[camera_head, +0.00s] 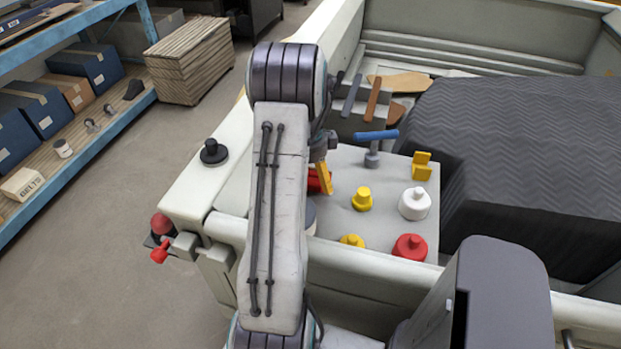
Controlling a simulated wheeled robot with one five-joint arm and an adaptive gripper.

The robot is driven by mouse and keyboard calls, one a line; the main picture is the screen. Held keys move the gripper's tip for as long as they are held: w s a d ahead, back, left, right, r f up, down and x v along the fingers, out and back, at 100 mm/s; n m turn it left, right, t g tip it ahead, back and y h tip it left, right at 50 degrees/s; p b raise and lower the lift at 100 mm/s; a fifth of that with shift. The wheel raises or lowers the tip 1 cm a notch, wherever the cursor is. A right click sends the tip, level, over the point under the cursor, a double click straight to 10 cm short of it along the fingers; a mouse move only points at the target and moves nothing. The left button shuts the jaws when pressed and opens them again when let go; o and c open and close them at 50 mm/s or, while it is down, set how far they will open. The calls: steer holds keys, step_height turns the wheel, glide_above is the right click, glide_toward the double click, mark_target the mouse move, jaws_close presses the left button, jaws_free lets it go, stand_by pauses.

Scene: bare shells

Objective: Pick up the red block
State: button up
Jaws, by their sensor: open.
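A red block (313,183) lies on the light grey surface (343,172), just right of my arm. It is mostly hidden behind my arm and gripper, so its full shape does not show. My gripper (324,174) is over or beside the block, with a yellow-orange finger-like part pointing down at its right side. The gripper is open. Whether it touches the block cannot be told from this view.
Right of the gripper stand a yellow knob-topped piece (362,199), a blue-handled T-shaped piece (375,140), a yellow chair-shaped piece (421,166), a white knob-topped piece (415,204) and a red one (410,247). A dark ridged cover (540,150) rises at right.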

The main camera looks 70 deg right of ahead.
steer(key=shift+c, duration=0.4)
steer(key=c, duration=1.3)
steer(key=shift+r, duration=0.1)
